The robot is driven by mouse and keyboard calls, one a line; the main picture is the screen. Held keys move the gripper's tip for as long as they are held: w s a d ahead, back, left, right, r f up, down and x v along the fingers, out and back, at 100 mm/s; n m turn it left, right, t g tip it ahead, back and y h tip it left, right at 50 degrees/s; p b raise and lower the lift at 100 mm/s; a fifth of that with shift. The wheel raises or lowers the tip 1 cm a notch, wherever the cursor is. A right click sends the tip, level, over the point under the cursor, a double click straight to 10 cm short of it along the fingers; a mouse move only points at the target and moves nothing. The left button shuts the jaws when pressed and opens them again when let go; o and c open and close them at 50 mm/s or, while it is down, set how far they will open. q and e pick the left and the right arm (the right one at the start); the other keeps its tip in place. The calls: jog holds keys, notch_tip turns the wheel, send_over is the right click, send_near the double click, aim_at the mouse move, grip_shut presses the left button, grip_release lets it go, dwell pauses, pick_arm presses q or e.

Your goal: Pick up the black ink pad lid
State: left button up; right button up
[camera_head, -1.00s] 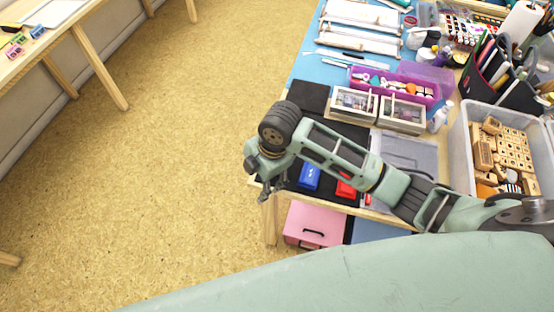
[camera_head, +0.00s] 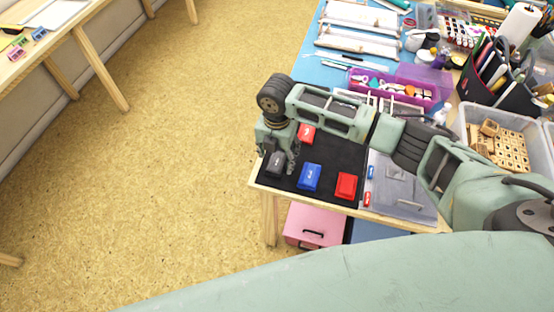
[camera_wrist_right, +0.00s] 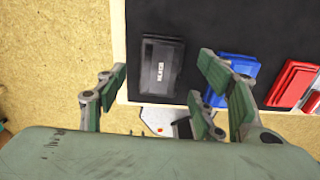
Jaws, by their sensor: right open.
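The black ink pad (camera_head: 275,164) lies on the black mat (camera_head: 330,160) near the table's left edge. In the right wrist view the pad (camera_wrist_right: 160,66) shows a dark top with white lettering; the seam between lid and base is not clear. My right gripper (camera_head: 280,148) points down just above it, partly covering it in the head view. In the right wrist view the gripper (camera_wrist_right: 163,78) is open and empty, with its fingers spread to either side of the pad's near end. My left gripper is not in view.
A blue pad (camera_head: 309,177) and a red pad (camera_head: 347,186) lie to the right on the mat. Another red piece (camera_head: 306,134) lies behind. The floor (camera_head: 170,150) is free left of the table.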

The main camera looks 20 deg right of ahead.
jog(key=shift+f, duration=0.9)
jog(key=c, duration=1)
jog(key=shift+o, duration=0.2)
jog(key=shift+r, duration=0.1)
